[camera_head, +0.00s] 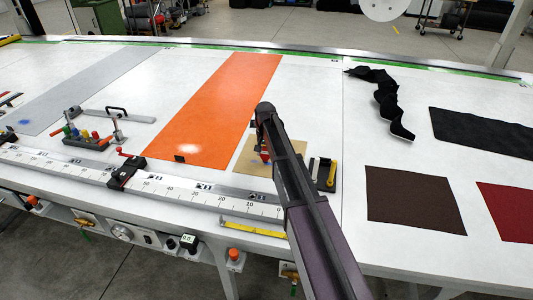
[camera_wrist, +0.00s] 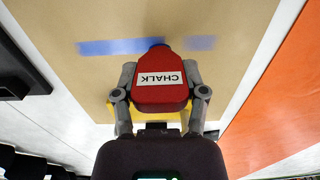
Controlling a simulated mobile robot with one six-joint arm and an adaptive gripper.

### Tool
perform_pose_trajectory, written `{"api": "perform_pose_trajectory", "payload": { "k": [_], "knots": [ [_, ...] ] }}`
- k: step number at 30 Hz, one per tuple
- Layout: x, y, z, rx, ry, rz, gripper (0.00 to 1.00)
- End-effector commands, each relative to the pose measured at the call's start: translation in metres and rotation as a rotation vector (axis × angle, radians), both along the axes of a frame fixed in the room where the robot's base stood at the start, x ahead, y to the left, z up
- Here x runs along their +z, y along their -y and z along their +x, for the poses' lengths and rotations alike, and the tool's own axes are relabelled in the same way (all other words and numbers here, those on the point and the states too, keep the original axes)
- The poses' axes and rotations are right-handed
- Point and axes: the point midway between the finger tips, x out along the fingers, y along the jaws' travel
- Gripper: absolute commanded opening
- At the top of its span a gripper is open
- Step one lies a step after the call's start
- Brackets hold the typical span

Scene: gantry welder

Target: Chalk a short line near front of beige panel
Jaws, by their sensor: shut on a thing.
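A red chalk holder (camera_wrist: 160,95) labelled CHALK is clamped between the two grey fingers of my gripper (camera_wrist: 160,80). In the head view, my gripper (camera_head: 265,155) is over the beige panel (camera_head: 244,168), and my arm covers part of the panel.
An orange panel (camera_head: 215,110) lies left of the beige one. A dark holder with a yellow-handled tool (camera_head: 332,174) stands close on its right. A ruler rail (camera_head: 185,191) with a clamp (camera_head: 127,170) runs along the front. Crumpled black cloth (camera_head: 388,100) lies at back right.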

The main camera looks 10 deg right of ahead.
Motion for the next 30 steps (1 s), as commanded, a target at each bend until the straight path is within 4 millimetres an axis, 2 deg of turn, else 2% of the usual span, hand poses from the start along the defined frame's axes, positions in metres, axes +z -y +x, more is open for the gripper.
{"api": "perform_pose_trajectory", "payload": {
  "k": [8,21,30],
  "knots": [
    [0.000,-0.004,0.002,0.000,0.000,0.000,0.08],
    [-0.001,-0.028,0.011,0.001,0.000,0.000,0.08],
    [-0.001,-0.031,0.012,0.000,0.000,0.000,0.08]
  ]
}}
